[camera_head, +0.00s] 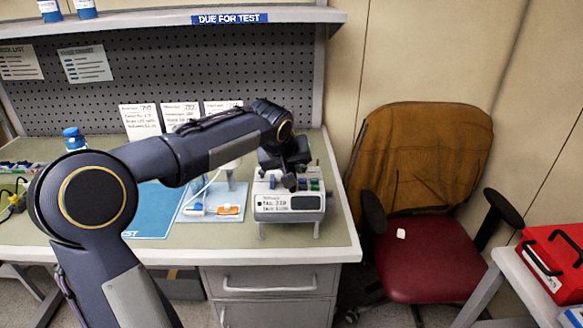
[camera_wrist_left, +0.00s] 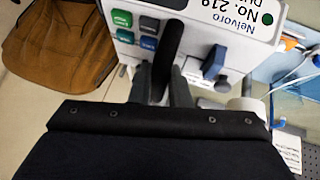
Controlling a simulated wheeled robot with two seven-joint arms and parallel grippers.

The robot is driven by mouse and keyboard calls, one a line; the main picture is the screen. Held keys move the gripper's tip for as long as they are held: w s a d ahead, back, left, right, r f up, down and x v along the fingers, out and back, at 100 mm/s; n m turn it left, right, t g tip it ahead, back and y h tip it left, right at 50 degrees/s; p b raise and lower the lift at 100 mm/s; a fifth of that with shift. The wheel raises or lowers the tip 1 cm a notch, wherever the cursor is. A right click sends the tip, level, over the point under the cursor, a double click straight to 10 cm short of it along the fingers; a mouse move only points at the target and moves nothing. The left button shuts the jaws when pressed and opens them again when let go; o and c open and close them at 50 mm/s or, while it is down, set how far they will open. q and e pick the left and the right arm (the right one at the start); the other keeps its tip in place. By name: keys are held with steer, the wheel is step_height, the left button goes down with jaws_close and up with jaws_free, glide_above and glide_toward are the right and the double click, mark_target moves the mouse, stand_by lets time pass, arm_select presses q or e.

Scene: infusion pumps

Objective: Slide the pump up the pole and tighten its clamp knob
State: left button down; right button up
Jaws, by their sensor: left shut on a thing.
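A white and grey device, which looks like the pump (camera_head: 290,204), stands on the bench near its front right corner. Its front has a handwritten label and a dark display. My left gripper (camera_head: 291,178) is over its top. In the left wrist view the gripper (camera_wrist_left: 160,85) is shut on a dark curved bar, the handle (camera_wrist_left: 172,48), in front of the pump's white face (camera_wrist_left: 232,22). Green and blue buttons (camera_wrist_left: 134,30) and a blue-grey lever (camera_wrist_left: 213,62) sit beside it. I cannot make out a pole or a clamp knob. My right gripper is not in view.
A tray (camera_head: 238,207) with small blue and orange items lies left of the pump, beside a blue mat (camera_head: 150,222). Cards (camera_head: 140,120) stand behind. A shelf (camera_head: 130,22) overhangs the bench. A brown chair (camera_head: 420,160) stands right, near a red case (camera_head: 553,262).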

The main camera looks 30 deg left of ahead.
arm_select(q)
steer(key=shift+r, duration=0.1)
stand_by(0.6)
step_height(320, 180, up, 10)
steer(key=p, duration=0.7)
steer(key=shift+p, duration=0.4)
stand_by(0.5)
steer(key=shift+w, duration=0.1)
stand_by(0.4)
steer(key=shift+f+b, duration=4.15)
steer(key=shift+f, duration=0.75)
steer(key=c, duration=1.3)
jaws_free()
